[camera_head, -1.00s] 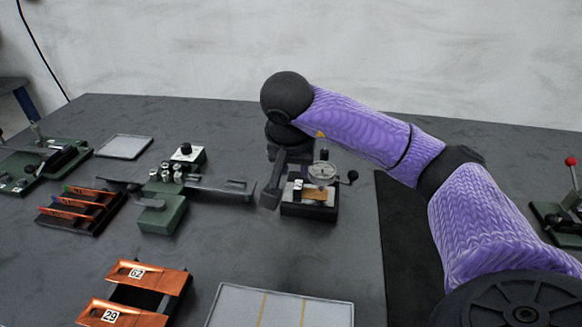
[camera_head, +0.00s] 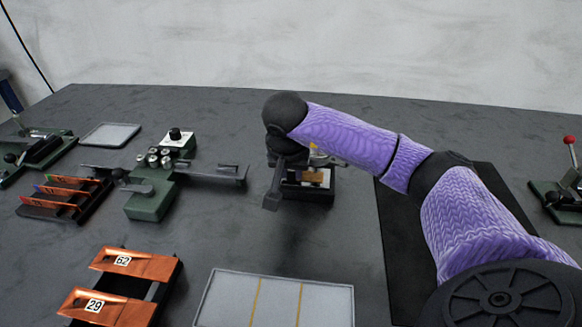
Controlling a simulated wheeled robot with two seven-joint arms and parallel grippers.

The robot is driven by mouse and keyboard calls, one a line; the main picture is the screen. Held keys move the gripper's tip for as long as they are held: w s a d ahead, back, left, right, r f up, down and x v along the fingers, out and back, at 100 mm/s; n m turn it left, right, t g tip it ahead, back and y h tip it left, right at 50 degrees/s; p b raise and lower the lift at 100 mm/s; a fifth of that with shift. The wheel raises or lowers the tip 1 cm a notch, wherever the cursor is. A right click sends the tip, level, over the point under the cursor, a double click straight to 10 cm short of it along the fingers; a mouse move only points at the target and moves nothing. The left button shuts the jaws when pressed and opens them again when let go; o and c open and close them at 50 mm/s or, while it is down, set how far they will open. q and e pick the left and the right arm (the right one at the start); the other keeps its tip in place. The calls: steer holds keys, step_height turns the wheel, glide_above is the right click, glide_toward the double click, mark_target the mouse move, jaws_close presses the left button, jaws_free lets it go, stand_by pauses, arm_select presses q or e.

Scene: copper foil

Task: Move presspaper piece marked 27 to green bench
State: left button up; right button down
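A small tan piece (camera_head: 314,177) lies on a black gauge stand (camera_head: 308,195) at the middle of the table. It may be the presspaper piece; no number is readable on it. My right gripper (camera_head: 280,182) points down at the stand's left side, close to the piece. One dark finger shows clearly; the other is hard to make out, so I cannot tell its opening or whether it touches the piece. A green bench-like fixture (camera_head: 148,204) with a long grey bar and metal knobs stands to the left. My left gripper is not in view.
Copper pieces marked 62 (camera_head: 137,264) and 29 (camera_head: 105,307) lie on a black rack at front left. A pale tray with yellow lines (camera_head: 275,301) is at the front. A slotted rack (camera_head: 66,197) and grey tray (camera_head: 110,135) are left. A red-knobbed green device (camera_head: 563,192) is right.

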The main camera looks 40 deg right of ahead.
steer(key=c, duration=1.1)
jaws_free()
jaws_close()
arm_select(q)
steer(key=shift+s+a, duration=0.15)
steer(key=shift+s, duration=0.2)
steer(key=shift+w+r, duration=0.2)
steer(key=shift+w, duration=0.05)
arm_select(e)
steer(key=shift+r, duration=0.1)
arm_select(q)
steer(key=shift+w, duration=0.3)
